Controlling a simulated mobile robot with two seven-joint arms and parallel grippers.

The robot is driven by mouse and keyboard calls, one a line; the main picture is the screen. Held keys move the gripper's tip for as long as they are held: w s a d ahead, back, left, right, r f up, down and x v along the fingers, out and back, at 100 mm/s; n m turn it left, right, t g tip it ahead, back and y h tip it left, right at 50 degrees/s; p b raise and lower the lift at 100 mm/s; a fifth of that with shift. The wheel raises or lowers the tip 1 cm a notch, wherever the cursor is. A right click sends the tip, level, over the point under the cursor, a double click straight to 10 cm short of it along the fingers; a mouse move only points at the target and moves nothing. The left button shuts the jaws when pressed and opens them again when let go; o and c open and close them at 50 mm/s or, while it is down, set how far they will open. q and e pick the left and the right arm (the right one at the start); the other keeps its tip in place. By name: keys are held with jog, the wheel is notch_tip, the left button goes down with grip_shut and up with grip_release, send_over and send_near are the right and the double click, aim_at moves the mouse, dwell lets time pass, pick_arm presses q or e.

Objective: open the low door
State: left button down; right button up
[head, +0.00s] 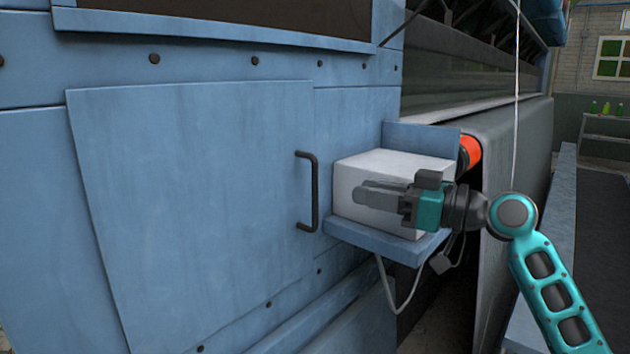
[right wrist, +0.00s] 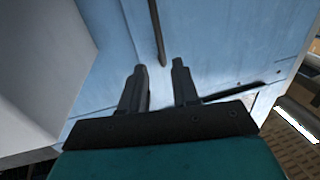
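The low door (head: 195,210) is a flat blue panel in the blue machine body, and it looks closed. A black vertical bar handle (head: 314,191) sits at its right edge; it also shows in the right wrist view (right wrist: 158,32). My right gripper (head: 357,193) points left towards the handle, apart from it, in front of the white box. In the right wrist view its two dark fingers (right wrist: 158,66) are spread with nothing between them. The handle lies ahead of the fingertips, lined up with the gap. My left gripper is not in view.
The white box (head: 372,172) stands on a blue shelf (head: 385,240) right of the handle, close to my right gripper. A cable (head: 392,290) hangs below. An orange roller end (head: 471,150) and a dark belt (head: 520,150) are at the right.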

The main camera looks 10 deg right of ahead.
jog(key=p, duration=0.2)
send_over(315, 224)
jog(key=shift+w, duration=0.3)
jog(key=shift+c, duration=0.3)
grip_shut()
